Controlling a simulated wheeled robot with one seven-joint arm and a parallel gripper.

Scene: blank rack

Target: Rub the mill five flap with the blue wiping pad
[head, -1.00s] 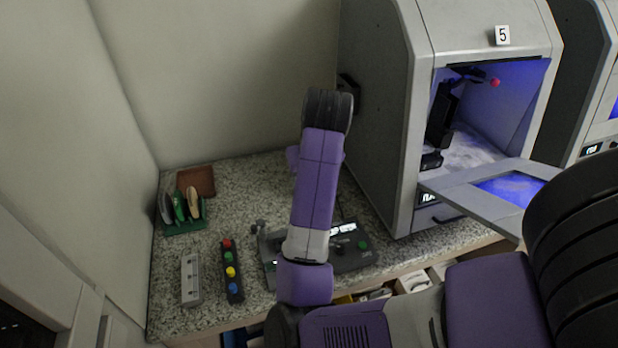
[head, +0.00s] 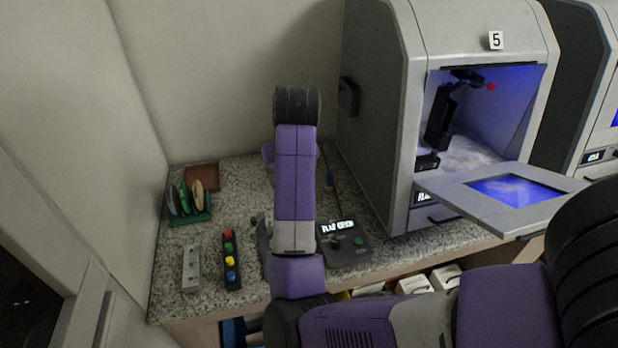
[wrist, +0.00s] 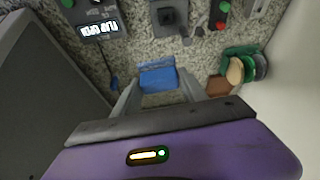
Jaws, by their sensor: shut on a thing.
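Mill five (head: 375,120), a grey cabinet marked 5, stands at the right of the bench in the head view. Its flap (head: 455,202) is folded down and open, with a blue-lit window in it. In the wrist view my gripper (wrist: 159,82) is shut on the blue wiping pad (wrist: 157,73), which sits between the two fingers above the speckled bench. In the head view my own arm hides the gripper and the pad. The gripper is over the bench to the left of the mill, apart from the flap.
A strip of coloured buttons (head: 231,262), a grey block (head: 191,268), a green rack of discs (head: 188,222) and a brown tray (head: 202,176) are at the left. Walls close off the left and back.

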